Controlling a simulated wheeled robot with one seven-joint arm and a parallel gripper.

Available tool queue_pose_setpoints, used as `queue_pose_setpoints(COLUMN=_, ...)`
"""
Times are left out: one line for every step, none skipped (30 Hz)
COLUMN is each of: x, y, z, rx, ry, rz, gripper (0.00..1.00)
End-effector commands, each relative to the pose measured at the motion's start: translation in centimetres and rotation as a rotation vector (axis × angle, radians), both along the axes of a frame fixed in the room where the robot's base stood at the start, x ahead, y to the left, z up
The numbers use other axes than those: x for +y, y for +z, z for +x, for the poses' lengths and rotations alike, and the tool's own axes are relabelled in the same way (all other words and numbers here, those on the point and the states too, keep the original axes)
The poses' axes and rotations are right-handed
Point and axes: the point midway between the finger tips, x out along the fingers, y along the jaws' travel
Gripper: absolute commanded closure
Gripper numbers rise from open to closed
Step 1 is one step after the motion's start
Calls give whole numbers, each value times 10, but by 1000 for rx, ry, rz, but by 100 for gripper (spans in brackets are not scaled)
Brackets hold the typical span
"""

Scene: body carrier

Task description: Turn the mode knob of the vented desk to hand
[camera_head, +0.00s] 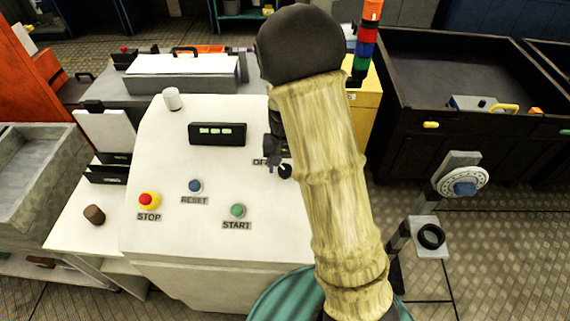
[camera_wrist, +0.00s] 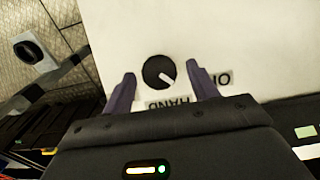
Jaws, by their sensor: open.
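The white desk (camera_head: 175,240) carries a black mode knob (camera_head: 285,171) at its right side, partly hidden by my arm. In the wrist view the knob (camera_wrist: 158,71) is round with a white pointer mark. The mark points to the lower right, between the upside-down HAND label (camera_wrist: 170,103) and a partly hidden label (camera_wrist: 219,80) to the right. My gripper (camera_wrist: 161,75) is open, with one purple finger on each side of the knob and visible gaps between. In the head view my gripper (camera_head: 277,163) is largely hidden behind my arm.
The desk also bears a red STOP button (camera_head: 147,200), a blue RESET button (camera_head: 195,186), a green START button (camera_head: 238,210) and a display (camera_head: 217,133). A stand with a dial (camera_head: 463,186) and a black ring knob (camera_head: 431,237) is right of my arm.

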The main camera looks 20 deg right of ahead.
Motion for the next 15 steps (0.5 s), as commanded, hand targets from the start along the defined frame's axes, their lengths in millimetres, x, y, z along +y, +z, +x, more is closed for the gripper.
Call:
queue_pose_setpoints(x=0, y=-3, z=-1, rx=3, ry=-1, rz=0, gripper=41)
queue_pose_setpoints(x=0, y=-5, z=0, rx=2, ry=-1, rz=1, gripper=41)
queue_pose_setpoints(x=0, y=-6, z=0, rx=1, ry=-1, rz=0, gripper=41)
queue_pose_setpoints(x=0, y=-7, z=0, rx=0, ry=-2, rz=0, gripper=41)
queue_pose_setpoints(x=0, y=-7, z=0, rx=0, ry=-1, rz=1, gripper=41)
queue_pose_setpoints(x=0, y=-7, z=0, rx=-1, ry=-1, rz=1, gripper=41)
queue_pose_setpoints(x=0, y=-7, z=0, rx=-1, ry=-1, rz=1, gripper=41)
queue_pose_setpoints(x=0, y=-7, z=0, rx=-1, ry=-1, rz=1, gripper=41)
queue_pose_setpoints(x=0, y=-7, z=0, rx=-1, ry=-1, rz=1, gripper=41)
queue_pose_setpoints(x=0, y=-7, z=0, rx=-1, ry=-1, rz=1, gripper=41)
queue_pose_setpoints(x=0, y=-7, z=0, rx=-1, ry=-1, rz=0, gripper=43)
queue_pose_setpoints(x=0, y=-7, z=0, rx=-1, ry=-1, rz=0, gripper=51)
queue_pose_setpoints(x=0, y=-7, z=0, rx=-1, ry=-1, rz=0, gripper=57)
queue_pose_setpoints(x=0, y=-7, z=0, rx=-1, ry=-1, rz=0, gripper=63)
queue_pose_setpoints(x=0, y=-7, z=0, rx=-1, ry=-1, rz=0, gripper=71)
